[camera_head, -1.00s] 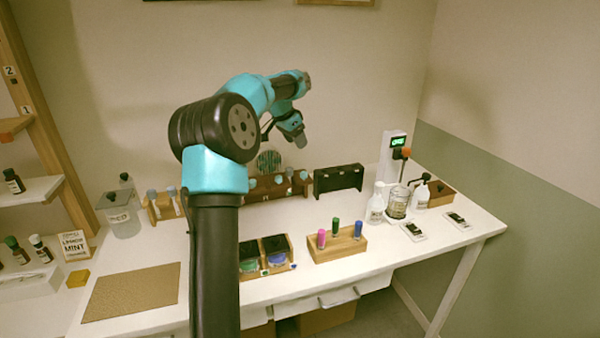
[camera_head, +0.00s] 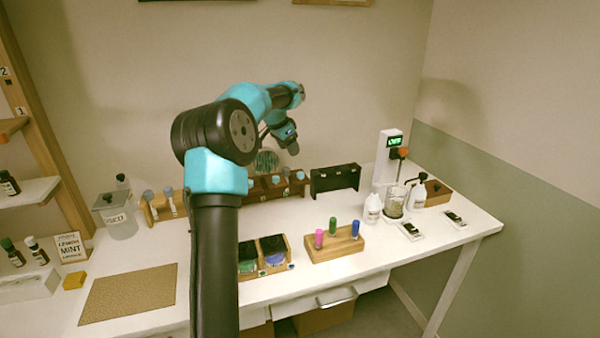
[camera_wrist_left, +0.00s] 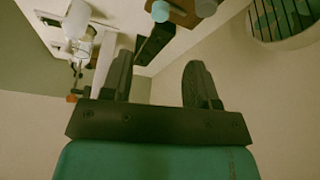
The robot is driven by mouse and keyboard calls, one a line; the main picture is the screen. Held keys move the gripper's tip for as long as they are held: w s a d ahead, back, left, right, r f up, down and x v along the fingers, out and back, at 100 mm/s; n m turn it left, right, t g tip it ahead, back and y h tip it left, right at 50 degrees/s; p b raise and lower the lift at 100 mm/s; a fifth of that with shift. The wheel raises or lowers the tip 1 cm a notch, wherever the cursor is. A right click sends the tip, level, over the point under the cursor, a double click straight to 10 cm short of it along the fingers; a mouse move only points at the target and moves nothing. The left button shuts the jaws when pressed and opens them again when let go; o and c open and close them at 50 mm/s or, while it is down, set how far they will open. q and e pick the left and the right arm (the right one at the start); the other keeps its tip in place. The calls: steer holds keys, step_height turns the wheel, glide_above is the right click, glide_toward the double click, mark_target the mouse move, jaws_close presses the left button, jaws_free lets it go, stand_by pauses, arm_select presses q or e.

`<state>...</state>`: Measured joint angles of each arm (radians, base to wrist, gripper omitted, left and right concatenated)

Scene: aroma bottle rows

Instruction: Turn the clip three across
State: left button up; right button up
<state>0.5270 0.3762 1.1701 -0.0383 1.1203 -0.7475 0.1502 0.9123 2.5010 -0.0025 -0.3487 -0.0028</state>
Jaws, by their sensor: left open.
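A dark clip rack (camera_head: 335,178) stands upright at the back of the white table, with a few small pale spots on its front. I cannot make out which part is clip three. The rack also shows in the left wrist view (camera_wrist_left: 154,46), beyond the fingers. My left gripper (camera_head: 292,147) hangs in the air above and left of this rack, near the back wall. In the left wrist view its two dark fingers (camera_wrist_left: 158,78) are apart with nothing between them. My right gripper is not in view.
A brown rack (camera_head: 277,188) with pale-topped bottles stands left of the dark rack. A wooden block (camera_head: 335,246) holds pink, green and blue vials in front. White bottles (camera_head: 373,209) and a glass jar stand right. A brown mat (camera_head: 130,293) lies front left.

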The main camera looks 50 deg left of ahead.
mark_target(301, 172)
arm_select(q)
steer(key=x, duration=1.2)
steer(key=c, duration=0.9)
steer(key=shift+d, duration=0.1)
